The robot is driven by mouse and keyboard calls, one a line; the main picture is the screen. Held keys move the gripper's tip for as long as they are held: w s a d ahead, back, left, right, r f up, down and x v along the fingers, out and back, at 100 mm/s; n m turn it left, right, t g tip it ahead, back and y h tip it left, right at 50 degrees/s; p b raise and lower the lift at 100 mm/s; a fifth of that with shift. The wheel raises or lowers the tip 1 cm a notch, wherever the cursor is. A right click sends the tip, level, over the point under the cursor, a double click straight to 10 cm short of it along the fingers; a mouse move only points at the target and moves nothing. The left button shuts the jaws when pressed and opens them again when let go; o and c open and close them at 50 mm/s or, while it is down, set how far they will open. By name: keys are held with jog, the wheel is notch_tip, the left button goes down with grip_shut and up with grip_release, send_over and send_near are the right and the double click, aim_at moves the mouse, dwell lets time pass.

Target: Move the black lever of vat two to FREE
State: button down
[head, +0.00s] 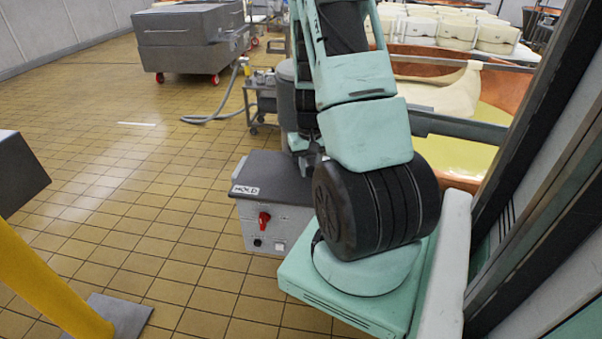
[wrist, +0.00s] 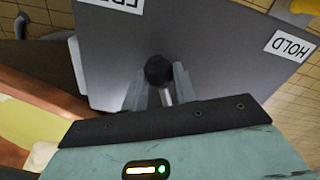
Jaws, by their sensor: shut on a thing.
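The black lever's round knob (wrist: 158,71) sits between the two fingers of my gripper (wrist: 155,84) in the wrist view, with a short metal rod below it. The fingers are shut on it. The lever stands over a grey panel top (wrist: 220,60). A HOLD label (wrist: 291,45) is at the panel's right; another label (wrist: 118,3) at the top left is cut off and hard to read. In the head view the box with the HOLD label (head: 246,190) shows beside my arm. My arm hides the gripper and lever there.
The box front has a red switch (head: 264,220). A copper vat (head: 455,72) with yellowish liquid stands at the right, also partly seen in the wrist view (wrist: 35,110). A yellow post (head: 50,275) stands at lower left. The tiled floor between is clear.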

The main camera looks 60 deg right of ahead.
jog(key=shift+s+d+n+b, duration=0.45)
jog(key=shift+s+d+n, duration=0.25)
jog(key=shift+n, duration=0.2)
jog(key=shift+d, duration=0.1)
jog(key=c, duration=1.1)
grip_release()
notch_tip(320, 180, up, 18)
jog(key=shift+f, duration=0.25)
jog(key=shift+w+a, duration=0.15)
jog(key=shift+a, duration=0.05)
